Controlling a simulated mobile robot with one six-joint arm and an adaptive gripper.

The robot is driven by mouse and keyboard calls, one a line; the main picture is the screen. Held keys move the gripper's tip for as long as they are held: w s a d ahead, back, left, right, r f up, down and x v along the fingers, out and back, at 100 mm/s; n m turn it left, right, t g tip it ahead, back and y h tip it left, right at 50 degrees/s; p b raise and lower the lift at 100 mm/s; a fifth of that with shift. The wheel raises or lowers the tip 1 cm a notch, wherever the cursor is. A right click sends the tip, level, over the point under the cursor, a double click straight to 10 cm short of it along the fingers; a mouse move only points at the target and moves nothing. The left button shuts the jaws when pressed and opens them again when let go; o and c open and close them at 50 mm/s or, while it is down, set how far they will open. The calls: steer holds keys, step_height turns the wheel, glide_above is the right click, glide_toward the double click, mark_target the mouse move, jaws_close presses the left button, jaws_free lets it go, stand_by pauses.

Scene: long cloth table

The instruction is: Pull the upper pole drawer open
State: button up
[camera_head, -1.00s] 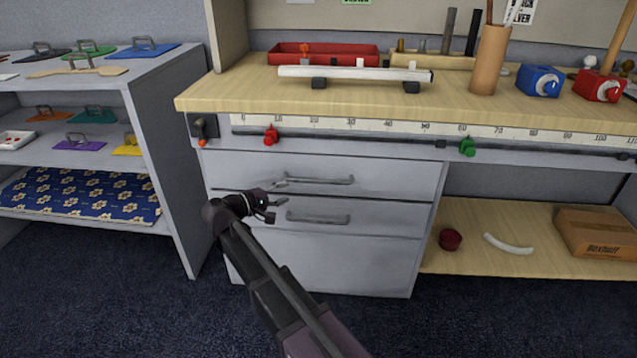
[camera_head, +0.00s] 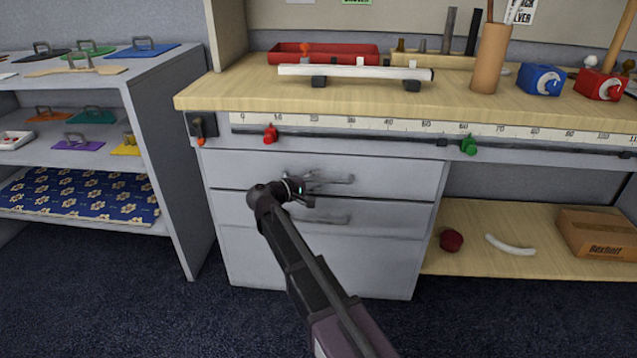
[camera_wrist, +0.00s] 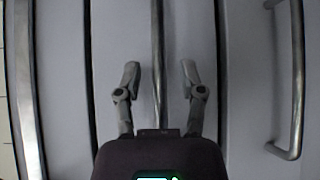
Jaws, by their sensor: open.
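The upper drawer (camera_head: 400,172) of the grey cabinet is shut, with its front level with the one below. Its horizontal bar handle (camera_head: 338,180) is partly hidden by my gripper (camera_head: 316,190), which is at the handle's left part. In the wrist view my gripper (camera_wrist: 158,80) is open, one finger on each side of the upper handle (camera_wrist: 157,50). The fingers appear apart from the bar; how deep they reach around it I cannot tell. The handle's lower end there is hidden by the gripper body.
The lower drawer handle (camera_head: 335,219) is close below; it also shows in the wrist view (camera_wrist: 297,80). A rail with a red slider (camera_head: 270,134) and a green slider (camera_head: 468,146) runs above the drawers. A grey shelf unit (camera_head: 165,150) stands left. The floor in front is clear.

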steer(key=shift+w+d, duration=0.15)
steer(key=shift+d, duration=0.05)
steer(key=shift+c, duration=0.2)
jaws_close()
